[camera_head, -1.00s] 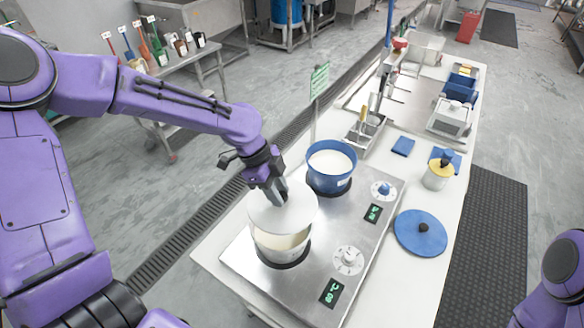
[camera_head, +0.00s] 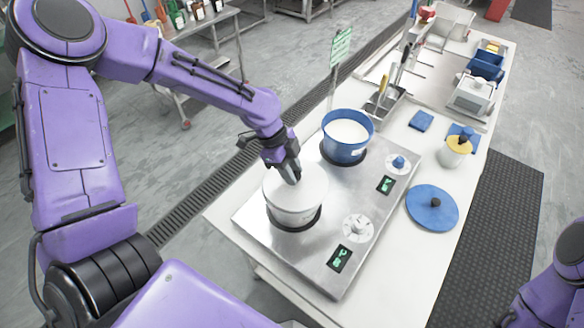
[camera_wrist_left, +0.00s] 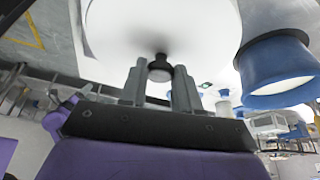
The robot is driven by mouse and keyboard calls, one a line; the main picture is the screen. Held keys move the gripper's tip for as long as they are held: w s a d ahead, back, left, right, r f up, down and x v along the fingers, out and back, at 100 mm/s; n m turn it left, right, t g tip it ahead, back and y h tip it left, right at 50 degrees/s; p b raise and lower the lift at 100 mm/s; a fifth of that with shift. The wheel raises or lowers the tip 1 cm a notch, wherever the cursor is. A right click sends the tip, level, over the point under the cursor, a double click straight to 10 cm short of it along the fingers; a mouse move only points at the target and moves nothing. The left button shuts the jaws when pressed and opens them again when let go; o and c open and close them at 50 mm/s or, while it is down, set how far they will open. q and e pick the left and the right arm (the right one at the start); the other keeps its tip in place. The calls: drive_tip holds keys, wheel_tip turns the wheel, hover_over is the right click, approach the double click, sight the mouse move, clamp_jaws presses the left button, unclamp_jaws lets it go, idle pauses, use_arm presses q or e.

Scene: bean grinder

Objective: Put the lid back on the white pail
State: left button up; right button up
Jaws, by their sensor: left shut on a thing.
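The white pail (camera_head: 293,217) stands on the front burner of the steel hot plate. Its white lid (camera_head: 308,190) lies over the pail's mouth, looking level and in line with the rim; I cannot tell whether it is fully seated. My left gripper (camera_head: 291,176) is above the lid, shut on its dark knob. In the left wrist view, the two fingers (camera_wrist_left: 160,85) are on either side of the knob (camera_wrist_left: 160,68), and the white lid (camera_wrist_left: 160,30) spreads beyond them. The pail's inside is hidden by the lid. My right gripper is out of view.
A blue pot (camera_head: 345,140) with white contents stands on the rear burner, close to the lid. A blue lid (camera_head: 432,208) lies right of the hot plate (camera_head: 330,262). A yellow-topped jar (camera_head: 456,150) and a utensil holder (camera_head: 383,105) stand farther back.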

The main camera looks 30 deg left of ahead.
use_arm(q)
drive_tip(key=shift+s+r, duration=0.1)
drive_tip(key=shift+s, duration=0.1)
drive_tip(key=shift+w, duration=0.35)
drive_tip(key=shift+s+a+p, duration=0.1)
drive_tip(key=shift+s+p, duration=0.2)
drive_tip(key=shift+w+a, duration=0.1)
drive_tip(key=shift+p, duration=0.3)
drive_tip(key=shift+f, duration=0.2)
idle(0.6)
idle(0.7)
drive_tip(key=o, duration=1.6)
